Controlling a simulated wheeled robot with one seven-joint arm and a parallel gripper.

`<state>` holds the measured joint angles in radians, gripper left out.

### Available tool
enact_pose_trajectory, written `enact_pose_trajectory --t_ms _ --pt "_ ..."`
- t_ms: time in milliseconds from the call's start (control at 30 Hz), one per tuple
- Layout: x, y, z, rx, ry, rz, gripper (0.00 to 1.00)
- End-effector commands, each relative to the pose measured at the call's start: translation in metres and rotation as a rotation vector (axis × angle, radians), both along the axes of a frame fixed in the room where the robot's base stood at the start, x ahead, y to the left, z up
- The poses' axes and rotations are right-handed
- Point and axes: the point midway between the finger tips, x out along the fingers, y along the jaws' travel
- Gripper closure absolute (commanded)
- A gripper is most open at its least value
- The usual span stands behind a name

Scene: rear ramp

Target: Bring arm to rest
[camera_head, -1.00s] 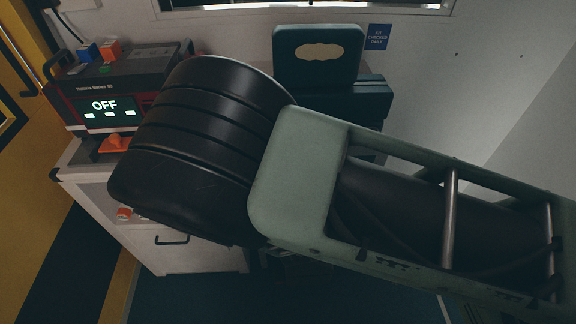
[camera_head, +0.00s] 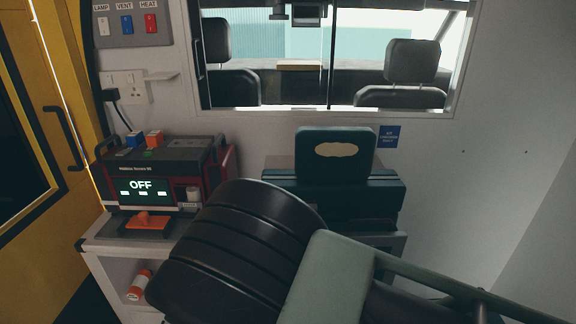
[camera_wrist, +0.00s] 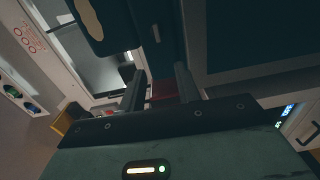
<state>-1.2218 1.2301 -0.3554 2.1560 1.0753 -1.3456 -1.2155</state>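My arm crosses the lower middle of the head view, with a black ribbed joint (camera_head: 232,255) and a grey-green link (camera_head: 330,278). My gripper does not show in the head view. In the wrist view my gripper (camera_wrist: 160,90) has its two dark fingers apart, with nothing clearly held between them. A dark red patch shows between the fingers, but I cannot tell what it is.
A device reading OFF (camera_head: 141,190) stands on a white cabinet (camera_head: 100,245) at left, with an orange object (camera_head: 148,221) before it. A dark green case (camera_head: 335,160) stands behind my arm. A window (camera_head: 335,107) and switch panel (camera_head: 129,22) are above.

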Motion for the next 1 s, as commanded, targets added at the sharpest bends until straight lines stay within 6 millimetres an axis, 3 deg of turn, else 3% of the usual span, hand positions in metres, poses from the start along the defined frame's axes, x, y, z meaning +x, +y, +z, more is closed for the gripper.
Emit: enact_pose_trajectory --t_ms 233,467,600,767,1000 --pt "-0.006 0.007 -0.013 0.328 0.334 -0.079 0.67" --pt "-0.042 0.034 -0.002 0.69 0.736 -0.151 0.67" --pt "-0.074 0.047 0.024 0.843 0.955 -0.185 0.67" --pt "-0.117 0.049 0.063 0.939 1.174 -0.232 0.67" --pt "-0.186 0.016 0.121 0.928 1.399 -0.35 0.67"
